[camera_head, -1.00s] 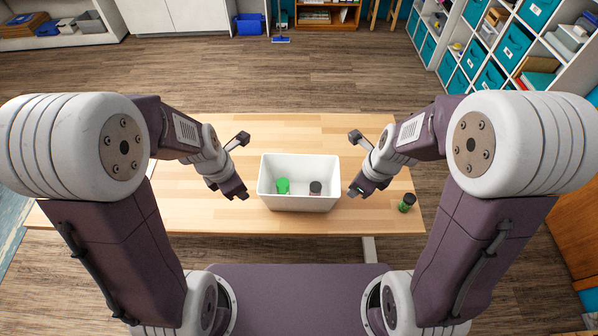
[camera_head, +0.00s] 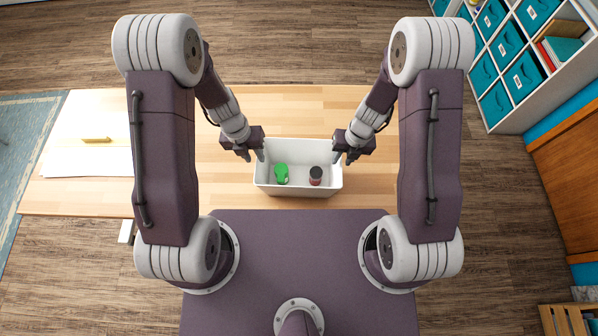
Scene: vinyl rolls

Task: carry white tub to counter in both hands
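The white tub (camera_head: 298,190) stands upright on the wooden table, near its front edge. Inside it, a green item (camera_head: 281,175) lies at the left and a dark-lidded jar (camera_head: 316,176) stands at the right. My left gripper (camera_head: 252,156) is at the tub's left wall near the back corner, its fingers pointing down over the rim. My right gripper (camera_head: 343,158) is at the right wall in the same way. The fingers look fairly close together, but whether they press on the walls is too small to tell.
The wooden table (camera_head: 226,185) has bare room left of the tub. A shelf with teal bins (camera_head: 495,105) stands at the right. My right arm covers the table's right end.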

